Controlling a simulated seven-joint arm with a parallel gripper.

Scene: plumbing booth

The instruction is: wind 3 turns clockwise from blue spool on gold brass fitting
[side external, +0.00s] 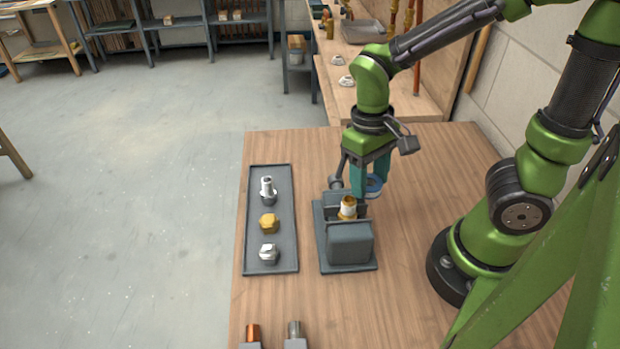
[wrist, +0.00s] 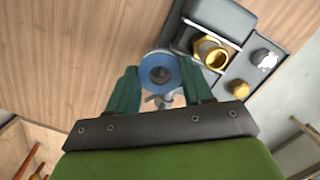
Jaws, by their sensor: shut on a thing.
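The blue spool (side external: 374,187) is held between the teal fingers of my gripper (side external: 368,178), above the far side of the grey vise (side external: 350,243). In the wrist view the spool (wrist: 150,72) shows its round blue face and dark centre hole between the two fingers (wrist: 160,85). The gold brass fitting (side external: 347,208) stands upright in the vise, open end up; it also shows in the wrist view (wrist: 209,52), just right of the spool and apart from it. A pale band shows by the fitting; I cannot tell whether it is tape.
A grey tray (side external: 286,181) left of the vise holds a silver threaded fitting (side external: 267,188), a gold hex piece (side external: 269,223) and a silver hex piece (side external: 269,253). Two more fittings (side external: 253,334) sit at the near edge. The table right of the vise is clear.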

